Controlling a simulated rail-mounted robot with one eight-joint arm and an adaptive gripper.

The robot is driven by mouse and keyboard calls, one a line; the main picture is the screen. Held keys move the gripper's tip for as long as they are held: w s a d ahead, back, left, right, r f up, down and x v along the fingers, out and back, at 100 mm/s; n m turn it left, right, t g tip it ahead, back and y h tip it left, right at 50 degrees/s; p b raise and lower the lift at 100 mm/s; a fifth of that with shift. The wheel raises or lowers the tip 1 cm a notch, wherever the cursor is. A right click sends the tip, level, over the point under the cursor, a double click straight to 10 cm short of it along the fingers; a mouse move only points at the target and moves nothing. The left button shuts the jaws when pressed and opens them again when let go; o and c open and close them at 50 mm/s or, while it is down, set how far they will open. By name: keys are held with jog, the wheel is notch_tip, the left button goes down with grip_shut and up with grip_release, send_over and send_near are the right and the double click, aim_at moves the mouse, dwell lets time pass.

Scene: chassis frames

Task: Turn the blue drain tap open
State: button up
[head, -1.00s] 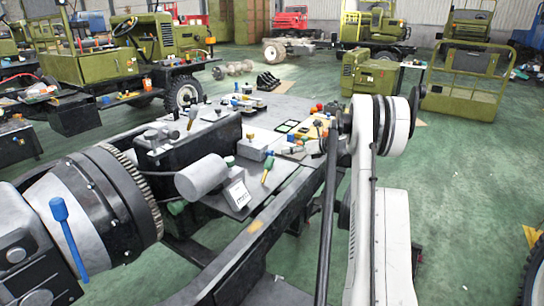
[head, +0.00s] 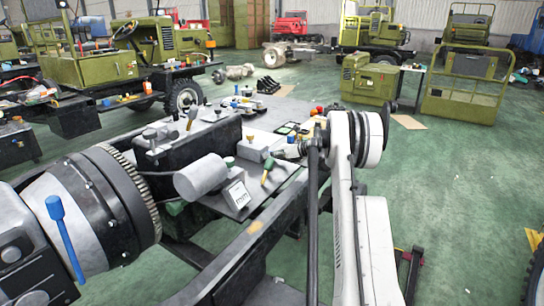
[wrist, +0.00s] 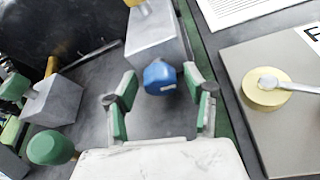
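A round blue knob (wrist: 161,79) shows in the wrist view, in front of a grey block (wrist: 153,40) with a yellow-tipped stem on top. My gripper (wrist: 158,94) is open, with its green-padded fingers on either side of the knob; I see gaps and no clear contact. A long blue lever handle (head: 65,236) also stands on the machine at the left front. I cannot tell by sight which blue part is the drain tap.
A grey block with green knobs (wrist: 50,148) lies left of my gripper. A plate with a yellow round knob (wrist: 267,92) is at right.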

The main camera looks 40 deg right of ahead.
jog(key=c, duration=1)
jog(key=shift+o, duration=0.2)
jog(key=shift+h, duration=0.3)
jog(key=n+h, duration=0.1)
jog(key=n, duration=0.2)
jog(key=shift+a+t+h, duration=0.15)
jog(key=shift+t+h, duration=0.25)
jog(key=n+t+h+b, duration=0.1)
jog(key=n+h, duration=0.1)
jog(key=n, duration=0.1)
jog(key=shift+s+n, duration=0.1)
jog(key=shift+n, duration=0.3)
jog(key=o, duration=1.1)
jog(key=shift+o, duration=0.2)
